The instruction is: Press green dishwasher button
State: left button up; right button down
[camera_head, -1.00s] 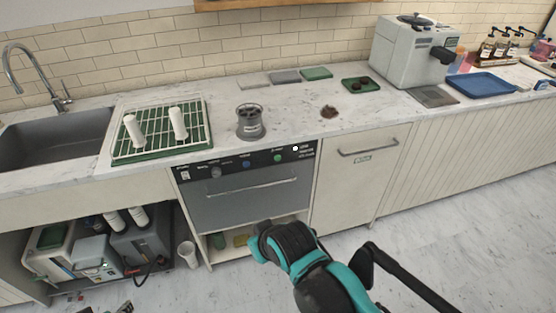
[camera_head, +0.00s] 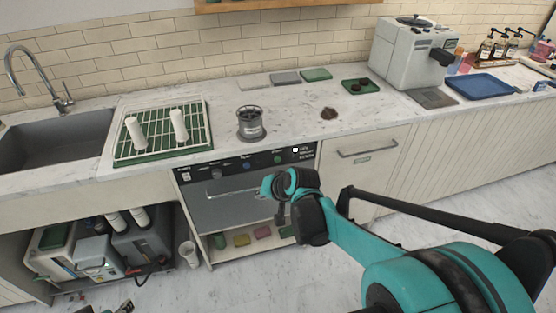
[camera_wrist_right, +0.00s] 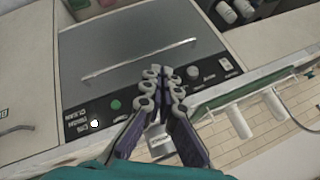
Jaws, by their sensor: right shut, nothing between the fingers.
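The dishwasher (camera_head: 222,209) is a grey-fronted unit under the counter with a handle bar and a dark control strip. Its green button (camera_head: 277,158) is on the right part of that strip. The button also shows in the right wrist view (camera_wrist_right: 115,104), left of the fingers. My right gripper (camera_head: 281,216) is in front of the dishwasher door, below the button. In the right wrist view its fingers (camera_wrist_right: 163,76) are together and empty, pointing at the dishwasher front. A small dark part at the bottom left edge of the head view may be my left gripper (camera_head: 125,306); its fingers cannot be made out.
The counter above holds a green rack (camera_head: 160,153) with two white cylinders, a grey container (camera_head: 250,124) and a coffee machine (camera_head: 413,55). A sink (camera_head: 55,140) is at left. A cabinet with a handle (camera_head: 365,158) is right of the dishwasher. Sponges lie on the shelf below.

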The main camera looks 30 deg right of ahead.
aim_at(278, 160)
jog(key=w+d+f+m, duration=0.2)
jog(key=d, duration=0.2)
jog(key=w+d+f+m+t, duration=0.1)
jog(key=d+f+m, duration=0.1)
jog(key=d, duration=0.3)
jog(key=w+d+f+m+p, duration=0.1)
jog(key=w+d+f+m, duration=0.1)
jog(key=d+f, duration=0.2)
jog(key=shift+w+d+f+t, duration=0.25)
jog(key=shift+w+d+t, duration=0.15)
jog(key=shift+d, duration=0.1)
jog(key=shift+w+d+p, duration=0.15)
jog(key=shift+w+d, duration=0.25)
jog(key=shift+w, duration=1)
jog(key=shift+w+d+p, duration=0.1)
jog(key=shift+w+d, duration=0.3)
jog(key=shift+w, duration=1)
jog(key=shift+w+d+p, duration=0.15)
jog(key=shift+w+d, duration=0.25)
jog(key=shift+w, duration=1)
jog(key=shift+w+d, duration=0.1)
jog(key=shift+w, duration=0.3)
